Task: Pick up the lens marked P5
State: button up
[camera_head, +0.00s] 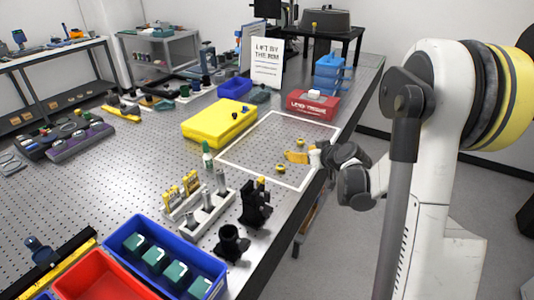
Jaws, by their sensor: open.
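Two small brass-coloured round pieces, possibly lenses, lie inside a white-outlined rectangle (238,168) on the perforated metal table: the far piece (300,142) and the near piece (280,168). An orange piece (296,156) lies or hangs between them, beside a small white part. No P5 mark can be read on any of them, so I cannot tell which is the lens. My gripper (325,157) is at the right edge of the rectangle, open, close to the orange piece. Its fingers are small and partly hidden by the dark wrist.
A yellow case (220,122), a red box (312,105) and a sign (267,62) stand around the rectangle. A green-white bottle (207,155), post holders (205,207) and a black mount (254,205) stand nearer. A blue bin (165,260) is at the front. The rectangle's left part is clear.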

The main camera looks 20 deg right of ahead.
jog(key=shift+w+d+f, duration=0.3)
jog(key=shift+w+f, duration=0.1)
jog(key=shift+f, duration=0.25)
jog(key=b+x, duration=0.4)
jog(key=x, duration=0.6)
jog(key=shift+w+f, duration=0.2)
jog(key=shift+w, duration=0.05)
jog(key=shift+r, duration=0.1)
jog(key=c, duration=1.1)
